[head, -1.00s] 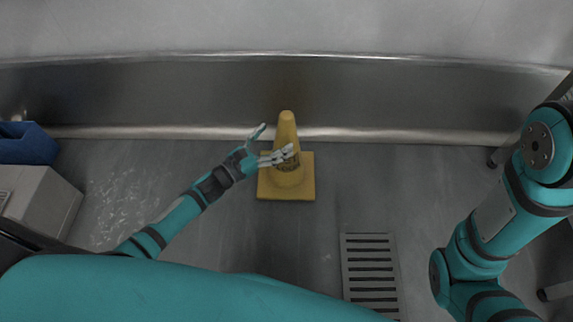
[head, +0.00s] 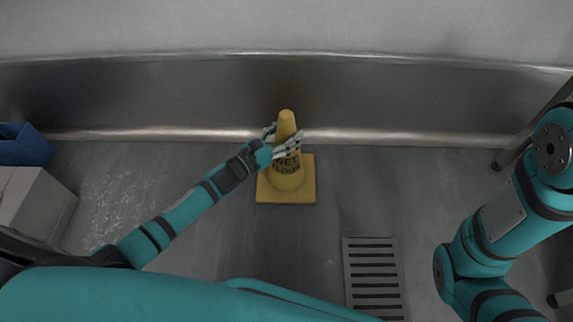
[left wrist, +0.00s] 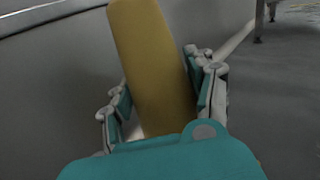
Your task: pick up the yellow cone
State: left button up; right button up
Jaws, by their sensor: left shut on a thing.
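The yellow cone (head: 287,172) stands upright on its square base on the grey floor, near the foot of the wall, with dark lettering on its front. My left gripper (head: 284,139) is shut around the cone's upper part, below the tip, with one finger on each side. In the left wrist view the cone (left wrist: 153,70) fills the space between the fingers of the left gripper (left wrist: 160,95). The base's contact with the floor looks unbroken. My right arm shows at the right of the head view, but its gripper is not in view.
A grey floor drain grate (head: 373,277) lies to the right and nearer than the cone. A pale box (head: 32,203) and a blue bin (head: 24,145) stand at the far left. The metal wall base (head: 400,105) runs close behind the cone.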

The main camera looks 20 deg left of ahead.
pick_arm(q)
grip_shut()
jog(key=shift+r, duration=0.1)
